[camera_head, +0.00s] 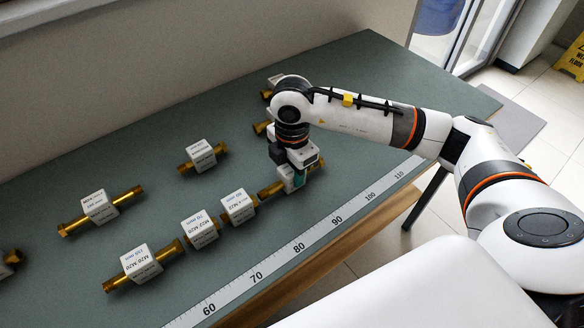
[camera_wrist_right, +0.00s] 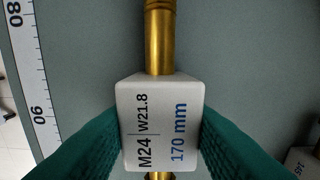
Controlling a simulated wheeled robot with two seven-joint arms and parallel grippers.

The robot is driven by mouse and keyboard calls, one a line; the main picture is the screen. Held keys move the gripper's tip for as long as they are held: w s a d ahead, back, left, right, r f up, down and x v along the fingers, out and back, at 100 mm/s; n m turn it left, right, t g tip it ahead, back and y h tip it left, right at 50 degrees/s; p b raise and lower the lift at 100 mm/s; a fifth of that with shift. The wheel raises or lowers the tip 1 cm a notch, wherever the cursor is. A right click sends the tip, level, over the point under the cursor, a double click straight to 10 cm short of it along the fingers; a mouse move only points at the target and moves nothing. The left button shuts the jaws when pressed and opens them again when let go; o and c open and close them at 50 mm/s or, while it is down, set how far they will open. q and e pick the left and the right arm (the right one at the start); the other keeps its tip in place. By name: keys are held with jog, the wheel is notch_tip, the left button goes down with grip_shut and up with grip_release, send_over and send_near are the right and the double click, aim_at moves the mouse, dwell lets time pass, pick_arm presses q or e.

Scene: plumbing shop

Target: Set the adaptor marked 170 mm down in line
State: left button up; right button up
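The adaptor marked 170 mm is a white block with brass ends (camera_wrist_right: 160,118), its label reading M24 W21.8. My right gripper (camera_head: 291,180) has its teal pads against both sides of the block. One brass end (camera_head: 268,190) sticks out left, close to the block marked 80 mm (camera_head: 240,206). That block, the one marked 70 mm (camera_head: 200,229) and the one marked 110 mm (camera_head: 141,264) form a row along the ruler. The held adaptor is at the row's right end; whether it touches the table I cannot tell. My left gripper is out of view.
The ruler strip (camera_head: 270,265) runs along the table's front edge. Behind the row lie loose adaptors, one at the left (camera_head: 100,206) and one in the middle (camera_head: 202,154). Others are partly hidden behind my right arm. Another block (camera_wrist_right: 304,162) shows in the wrist view.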

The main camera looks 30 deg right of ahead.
jog(key=o, duration=0.4)
jog(key=shift+o, duration=0.2)
jog(key=shift+r, duration=0.35)
notch_tip(320, 180, up, 12)
jog(key=shift+f, duration=0.15)
